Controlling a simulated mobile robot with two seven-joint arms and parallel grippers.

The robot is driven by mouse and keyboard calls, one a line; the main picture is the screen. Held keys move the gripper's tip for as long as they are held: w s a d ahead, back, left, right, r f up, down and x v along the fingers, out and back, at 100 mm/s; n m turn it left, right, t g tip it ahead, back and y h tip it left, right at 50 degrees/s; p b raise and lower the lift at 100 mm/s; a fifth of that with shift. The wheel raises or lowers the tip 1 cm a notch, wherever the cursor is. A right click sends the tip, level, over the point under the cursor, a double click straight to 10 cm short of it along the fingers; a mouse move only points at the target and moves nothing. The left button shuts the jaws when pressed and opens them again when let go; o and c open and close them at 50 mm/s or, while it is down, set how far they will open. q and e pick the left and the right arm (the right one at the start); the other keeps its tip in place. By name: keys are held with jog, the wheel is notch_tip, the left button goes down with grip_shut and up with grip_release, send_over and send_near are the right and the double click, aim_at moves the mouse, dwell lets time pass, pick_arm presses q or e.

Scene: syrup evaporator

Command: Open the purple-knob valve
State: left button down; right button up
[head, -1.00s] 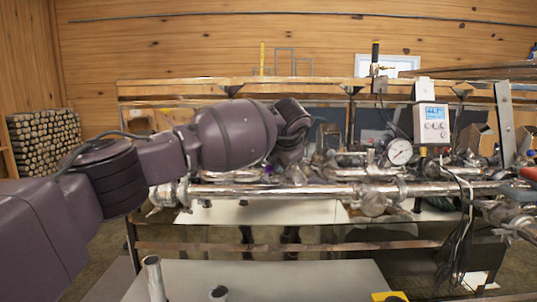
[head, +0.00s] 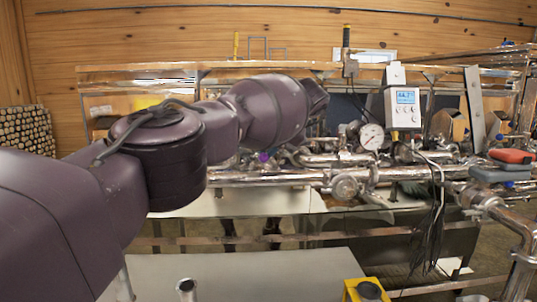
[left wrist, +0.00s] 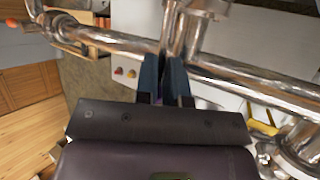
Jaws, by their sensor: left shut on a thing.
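The purple knob (head: 263,157) shows as a small purple spot among the steel pipes, just under my left arm in the head view. In the left wrist view my left gripper (left wrist: 163,78) has its two dark blue fingers close together over a steel pipe joint. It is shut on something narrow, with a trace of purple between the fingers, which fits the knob. The fingers and the gripper body hide most of it. In the head view my own arm hides the gripper. My right gripper is not in view.
A long steel pipe (head: 250,177) crosses the front of the evaporator. A round gauge (head: 371,136) and a digital display box (head: 404,107) stand right of the arm. Dark cables (head: 431,225) hang below. A yellow block (head: 366,289) is at the bottom.

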pick_arm(q)
jog(key=shift+s+d+f+g, duration=0.1)
jog(key=shift+d+f+g, duration=0.2)
jog(key=shift+f, duration=0.5)
jog(key=c, duration=1.3)
grip_release()
jog(key=shift+r, duration=0.15)
